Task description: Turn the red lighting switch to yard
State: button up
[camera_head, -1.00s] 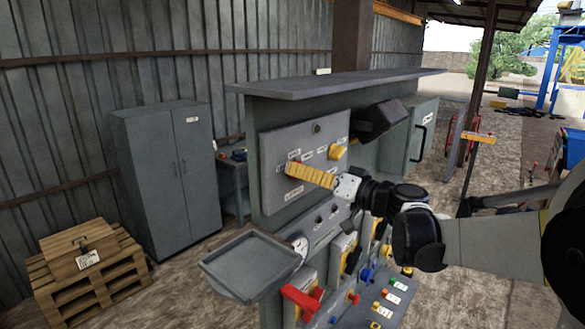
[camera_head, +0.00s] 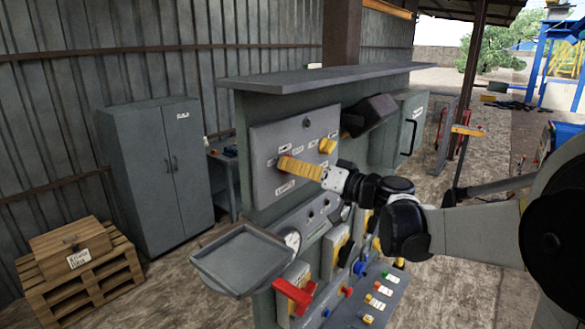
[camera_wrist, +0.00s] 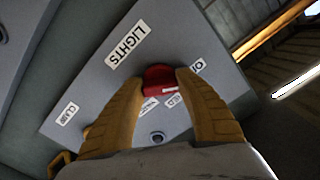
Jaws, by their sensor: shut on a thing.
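The red lighting switch (camera_wrist: 158,80) shows in the wrist view between my two yellow fingertips, on a grey panel (camera_wrist: 95,95) with a "LIGHTS" label (camera_wrist: 128,45). My gripper (camera_wrist: 160,84) is shut on the switch, with one finger on each side. In the head view my gripper (camera_head: 290,166) reaches the left part of the grey panel (camera_head: 268,140), and its yellow fingers mostly hide the switch. Small white position labels surround the switch. Their words are mostly too small or too covered to read, so I cannot tell which position it points to.
A yellow knob (camera_head: 327,146) sits right of the switch on the same panel. A grey tray (camera_head: 245,258) and a red handle (camera_head: 294,294) are below. A dark hooded box (camera_head: 370,116) juts out at the right. A grey cabinet (camera_head: 150,175) stands at the left.

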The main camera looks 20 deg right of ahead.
jog(key=m+b, duration=0.3)
jog(key=m, duration=0.3)
jog(key=m+b, duration=0.2)
jog(key=m, duration=0.3)
jog(key=shift+m, duration=0.3)
jog(key=m+b, duration=0.2)
jog(key=m, duration=0.4)
jog(key=shift+r, duration=0.1)
jog(key=m+b, duration=0.1)
jog(key=m, duration=0.4)
jog(key=shift+m, duration=0.4)
jog(key=o, duration=1.2)
jog(key=shift+w, duration=0.1)
